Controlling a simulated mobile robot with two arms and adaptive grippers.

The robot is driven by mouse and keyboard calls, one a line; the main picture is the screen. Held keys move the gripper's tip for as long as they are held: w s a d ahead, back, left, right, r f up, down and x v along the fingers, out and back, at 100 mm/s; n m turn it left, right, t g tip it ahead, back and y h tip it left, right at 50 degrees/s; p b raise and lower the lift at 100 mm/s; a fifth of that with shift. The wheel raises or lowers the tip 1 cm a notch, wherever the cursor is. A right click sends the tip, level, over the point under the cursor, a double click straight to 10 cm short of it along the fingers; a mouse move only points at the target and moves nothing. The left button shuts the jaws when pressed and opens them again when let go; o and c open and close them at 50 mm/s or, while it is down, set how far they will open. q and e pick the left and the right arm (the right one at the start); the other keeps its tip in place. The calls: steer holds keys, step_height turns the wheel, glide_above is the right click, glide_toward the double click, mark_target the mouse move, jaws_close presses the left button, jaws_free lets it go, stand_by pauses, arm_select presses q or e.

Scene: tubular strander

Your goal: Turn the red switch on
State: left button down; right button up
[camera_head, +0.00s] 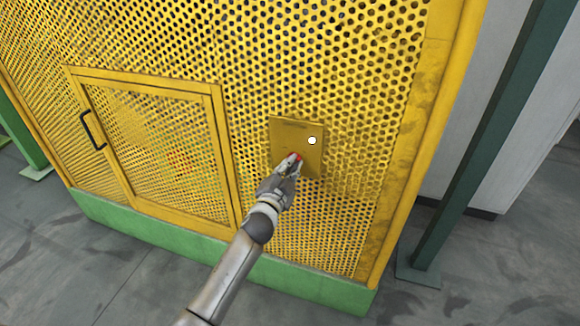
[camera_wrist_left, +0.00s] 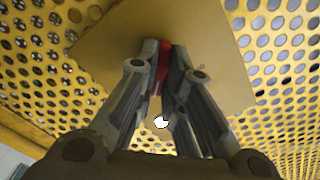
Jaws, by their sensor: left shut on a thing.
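The red switch (camera_head: 299,157) sits on a plain yellow plate (camera_head: 290,130) fixed to the perforated yellow guard. My left gripper (camera_head: 293,162) reaches up to the lower part of the plate and is shut on the red switch. In the left wrist view the red switch (camera_wrist_left: 163,62) shows as a narrow strip between the two fingers (camera_wrist_left: 163,65), in front of the plate (camera_wrist_left: 210,45). Most of the switch is hidden by the fingers. A white round spot (camera_head: 312,140) shows on the plate, right of the switch. My right gripper is not in view.
A framed mesh door (camera_head: 170,160) with a black handle (camera_head: 92,130) is left of the plate. A green base (camera_head: 150,238) runs along the guard's foot. A dark green post (camera_head: 470,150) stands to the right. Grey floor (camera_head: 100,285) lies in front.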

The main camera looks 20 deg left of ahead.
arm_select(q)
steer(key=c, duration=1.5)
jaws_free()
steer(key=shift+c, duration=0.2)
steer(key=s, duration=1.2)
steer(key=shift+a, duration=0.2)
steer(key=s+f+n+g, duration=0.1)
steer(key=s+f+g, duration=0.25)
steer(key=f, duration=0.85)
steer(key=s+f+n+g, duration=0.15)
steer(key=s+f, duration=0.35)
steer(key=f, duration=0.6)
steer(key=s+f+n+g, duration=0.1)
steer(key=s+f+g, duration=0.3)
steer(key=f, duration=0.8)
steer(key=s+a+f+n+g, duration=0.1)
steer(key=s+f, duration=0.5)
steer(key=s, duration=0.6)
steer(key=s+a+f+n+g, duration=0.1)
steer(key=s+f+g, duration=0.3)
steer(key=s+f, duration=0.3)
steer(key=s+a+f+n+g, duration=0.1)
steer(key=s+f+g, duration=0.2)
steer(key=s, duration=1.4)
step_height(320, 180, down, 4)
steer(key=shift+r+n+y, duration=0.25)
steer(key=shift+n+y, duration=0.05)
steer(key=shift+n, duration=0.05)
